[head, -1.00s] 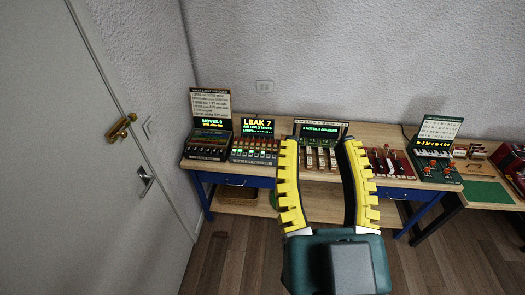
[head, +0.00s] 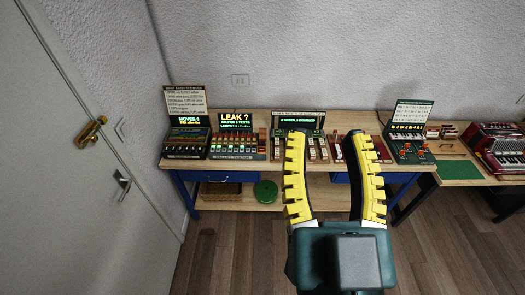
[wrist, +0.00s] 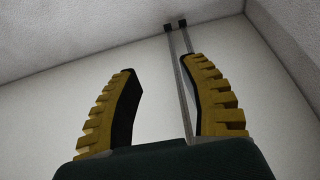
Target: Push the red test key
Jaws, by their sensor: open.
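My gripper (head: 328,140) is open and empty, with two yellow ribbed fingers raised in front of the bench in the head view. In the wrist view, my gripper (wrist: 163,65) points up at a bare wall and ceiling, with nothing between the fingers. The box with the lit "LEAK ?" screen (head: 236,119) stands on the bench left of my gripper, with small coloured keys below the screen. I cannot make out a red test key for certain at this size.
A box with a "MOVES" screen (head: 188,121) stands left of the leak box. A green-screen unit (head: 298,121) is behind my gripper. The wooden bench (head: 240,165) has a lower shelf. A door (head: 75,150) is at left.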

